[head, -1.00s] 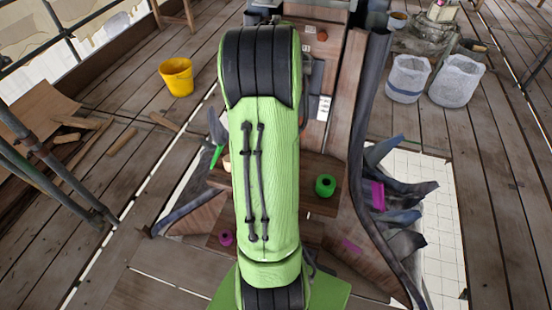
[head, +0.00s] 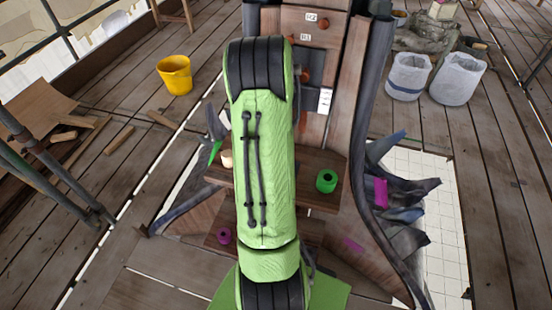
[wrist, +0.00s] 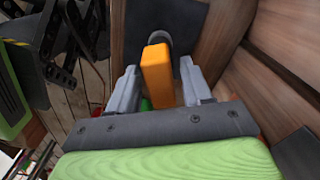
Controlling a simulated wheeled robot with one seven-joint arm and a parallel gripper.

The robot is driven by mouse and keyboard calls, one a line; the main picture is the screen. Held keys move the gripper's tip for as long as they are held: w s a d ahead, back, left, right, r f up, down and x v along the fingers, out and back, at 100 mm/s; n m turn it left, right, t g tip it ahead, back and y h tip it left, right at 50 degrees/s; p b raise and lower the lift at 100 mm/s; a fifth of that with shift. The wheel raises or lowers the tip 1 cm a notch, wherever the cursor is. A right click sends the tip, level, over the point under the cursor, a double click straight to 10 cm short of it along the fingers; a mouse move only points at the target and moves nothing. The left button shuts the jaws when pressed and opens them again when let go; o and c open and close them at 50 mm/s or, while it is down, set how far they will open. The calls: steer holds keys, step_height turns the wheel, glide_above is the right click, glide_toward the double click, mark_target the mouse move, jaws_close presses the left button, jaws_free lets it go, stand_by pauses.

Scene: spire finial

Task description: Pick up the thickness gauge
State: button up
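My gripper (wrist: 160,85) shows in the wrist view with its two grey fingers apart. An orange block-shaped thing (wrist: 157,75) stands between the fingers. Gaps show beside it, and I cannot tell whether either finger touches it. I cannot tell for sure that it is the thickness gauge; no marking or display shows on it. A dark round part shows just behind it, against a dark plate. In the head view my own green arm hides the gripper and whatever is at it.
A wooden shelf (head: 310,203) holds a green ring (head: 327,181). A magenta ring (head: 224,236) lies lower left. Wooden side boards and dark bent sheets (head: 392,190) flank the structure. A yellow bucket (head: 175,75) and two whitish sacks (head: 408,77) stand on the plank floor.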

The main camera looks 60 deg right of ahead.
jaws_close()
